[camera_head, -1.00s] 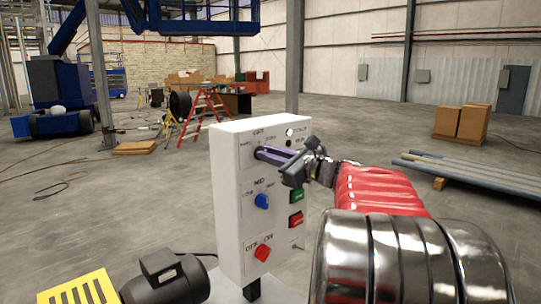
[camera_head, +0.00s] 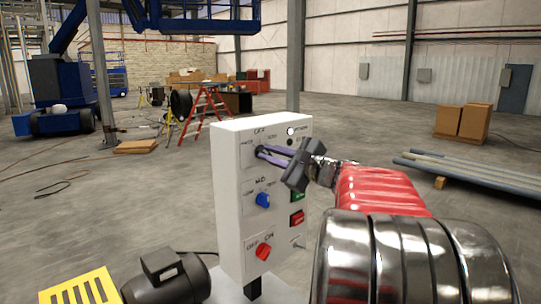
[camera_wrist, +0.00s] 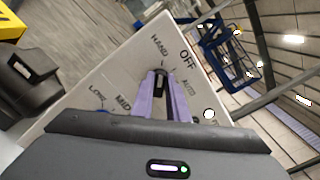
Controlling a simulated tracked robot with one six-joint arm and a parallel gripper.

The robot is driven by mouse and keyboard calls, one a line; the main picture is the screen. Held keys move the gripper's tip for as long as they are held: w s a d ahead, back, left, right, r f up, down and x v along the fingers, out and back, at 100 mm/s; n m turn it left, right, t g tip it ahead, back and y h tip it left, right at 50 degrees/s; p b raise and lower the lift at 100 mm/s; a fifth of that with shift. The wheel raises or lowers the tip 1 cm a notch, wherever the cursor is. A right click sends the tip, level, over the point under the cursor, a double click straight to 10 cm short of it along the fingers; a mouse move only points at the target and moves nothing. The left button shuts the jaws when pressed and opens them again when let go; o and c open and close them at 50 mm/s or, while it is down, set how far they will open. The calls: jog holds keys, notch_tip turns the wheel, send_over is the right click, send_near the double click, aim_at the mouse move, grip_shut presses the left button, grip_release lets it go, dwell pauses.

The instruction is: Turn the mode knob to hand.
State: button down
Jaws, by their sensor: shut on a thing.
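The white control box (camera_head: 228,205) stands on a post in the middle of the head view. Its top selector is marked HAND, OFF and AUTO. My gripper (camera_head: 261,152) is shut on the dark mode knob (camera_wrist: 160,84) of this selector. In the wrist view the two purple fingers (camera_wrist: 162,92) lie on either side of the knob. The knob seems to point up the wrist picture, towards the HAND label (camera_wrist: 158,45), with OFF (camera_wrist: 187,60) to its right. The fingers partly hide the knob, so its exact angle is unclear.
Below on the panel are a blue LOW/MID knob (camera_head: 263,200), a red OFF/ON knob (camera_head: 263,252), and green (camera_head: 298,196) and red (camera_head: 297,219) buttons close to my gripper. A dark motor (camera_head: 168,278) sits left of the box.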

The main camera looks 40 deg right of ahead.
jog(key=shift+a, duration=0.1)
jog(key=c, duration=1.7)
grip_release()
jog(key=s, duration=1.3)
jog(key=shift+s+d, duration=0.25)
jog(key=shift+s, duration=0.15)
